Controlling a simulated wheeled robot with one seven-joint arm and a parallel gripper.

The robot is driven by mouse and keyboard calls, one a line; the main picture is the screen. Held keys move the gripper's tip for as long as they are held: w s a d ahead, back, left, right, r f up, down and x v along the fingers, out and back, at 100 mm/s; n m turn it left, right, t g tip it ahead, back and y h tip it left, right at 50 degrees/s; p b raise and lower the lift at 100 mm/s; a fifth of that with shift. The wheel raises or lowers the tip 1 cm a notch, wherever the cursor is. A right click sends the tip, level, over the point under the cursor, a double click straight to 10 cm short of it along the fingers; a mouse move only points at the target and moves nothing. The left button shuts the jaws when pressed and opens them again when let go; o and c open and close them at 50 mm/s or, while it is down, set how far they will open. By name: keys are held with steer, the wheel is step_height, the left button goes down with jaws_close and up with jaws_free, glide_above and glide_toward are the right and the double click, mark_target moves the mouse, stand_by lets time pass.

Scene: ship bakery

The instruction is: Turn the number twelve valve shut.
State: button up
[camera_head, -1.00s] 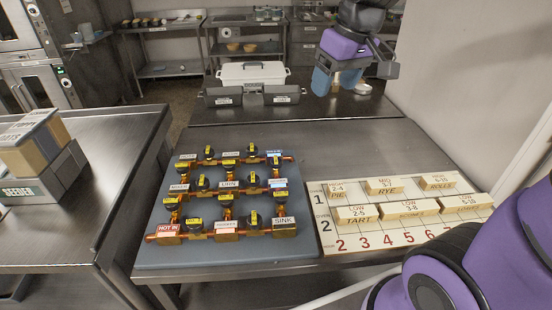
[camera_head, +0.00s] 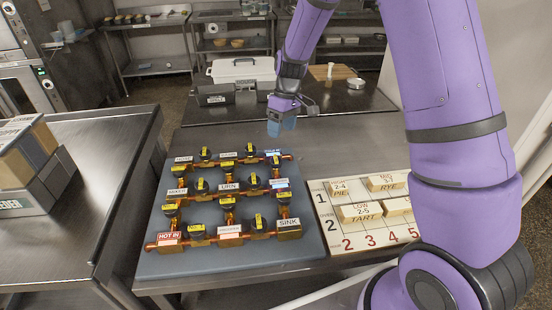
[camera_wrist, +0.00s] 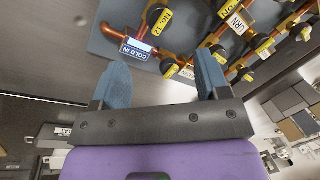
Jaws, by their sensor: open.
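The valve board (camera_head: 300,245) carries copper pipes and several black knobs with yellow tags. The tag numbers are too small to read in the head view. My gripper (camera_head: 282,126) is open and empty, with blue fingers pointing down over the board's back right corner, near the COLD IN block (camera_head: 272,154). In the wrist view the COLD IN block (camera_wrist: 137,48) and a tagged knob (camera_wrist: 170,68) appear between the fingertips of my gripper (camera_wrist: 163,78); no contact shows.
A numbered board with cream label blocks (camera_head: 362,212) lies right of the valve board. A second counter (camera_head: 75,205) with stacked boxes is at left.

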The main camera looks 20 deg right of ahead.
mark_target(277, 158)
steer(key=f, duration=0.3)
steer(key=a+f, duration=0.1)
steer(key=f, duration=0.3)
steer(key=s+a+f, duration=0.1)
steer(key=f, duration=0.3)
steer(key=shift+f, duration=0.1)
steer(key=c, duration=0.9)
